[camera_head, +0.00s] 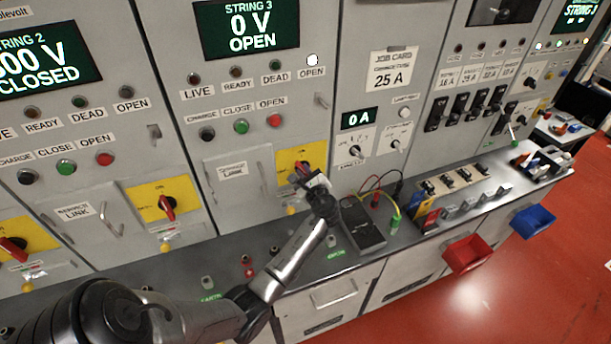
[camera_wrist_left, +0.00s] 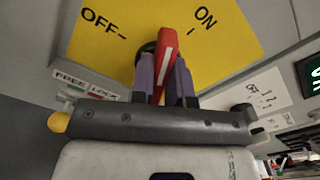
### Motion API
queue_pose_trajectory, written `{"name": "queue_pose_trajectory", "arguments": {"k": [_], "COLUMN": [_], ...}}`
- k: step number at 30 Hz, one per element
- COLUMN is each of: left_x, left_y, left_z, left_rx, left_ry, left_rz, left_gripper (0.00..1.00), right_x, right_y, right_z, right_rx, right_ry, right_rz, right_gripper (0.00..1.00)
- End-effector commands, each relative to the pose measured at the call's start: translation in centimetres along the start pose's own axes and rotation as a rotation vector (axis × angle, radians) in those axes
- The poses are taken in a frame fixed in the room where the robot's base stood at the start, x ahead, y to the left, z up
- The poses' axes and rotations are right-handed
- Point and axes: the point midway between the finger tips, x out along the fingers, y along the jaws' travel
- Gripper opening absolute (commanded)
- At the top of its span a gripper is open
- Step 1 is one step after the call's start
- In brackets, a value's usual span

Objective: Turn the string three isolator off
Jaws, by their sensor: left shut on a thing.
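The string three isolator is a red handle on a yellow plate (camera_head: 290,158), below the STRING 3 screen (camera_head: 250,25), which reads 0 V OPEN. My left gripper (camera_head: 305,176) is at the handle and partly covers it in the head view. In the left wrist view the red handle (camera_wrist_left: 167,62) stands between the two fingers of the left gripper (camera_wrist_left: 163,85), which are shut on it. The handle points up, between the OFF mark (camera_wrist_left: 103,20) and the ON mark (camera_wrist_left: 206,20) on the yellow plate. My right gripper is not in view.
The string two isolator (camera_head: 167,205) is on the panel to the left. A FREE/LOCK label (camera_wrist_left: 85,87) and a yellow knob (camera_wrist_left: 58,122) sit below the plate. A dark meter with leads (camera_head: 362,225) lies on the bench to the right of my gripper.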

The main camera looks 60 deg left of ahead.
Motion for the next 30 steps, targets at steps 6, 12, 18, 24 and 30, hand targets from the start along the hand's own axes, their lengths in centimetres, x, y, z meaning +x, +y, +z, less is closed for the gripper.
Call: {"name": "queue_pose_trajectory", "arguments": {"k": [6,12,18,24,30], "left_x": [0.0,-0.1,0.0,0.0,0.0], "left_y": [0.3,0.5,0.7,0.8,0.8], "left_z": [-0.3,-0.4,-0.5,-0.6,-0.6], "left_rx": [-0.209,-0.4,-0.589,-0.759,-0.897], "left_ry": [-0.002,-0.001,-0.002,-0.001,-0.001], "left_rz": [-0.001,0.0,0.0,-0.001,-0.001], "left_gripper": [0.0,0.0,0.0,0.0,0.0], "right_x": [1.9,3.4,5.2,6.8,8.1], "right_y": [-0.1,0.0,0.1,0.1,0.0], "right_z": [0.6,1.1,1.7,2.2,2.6], "right_rx": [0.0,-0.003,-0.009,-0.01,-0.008], "right_ry": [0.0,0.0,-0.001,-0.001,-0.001], "right_rz": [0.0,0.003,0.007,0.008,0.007], "right_gripper": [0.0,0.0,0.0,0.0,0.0]}}
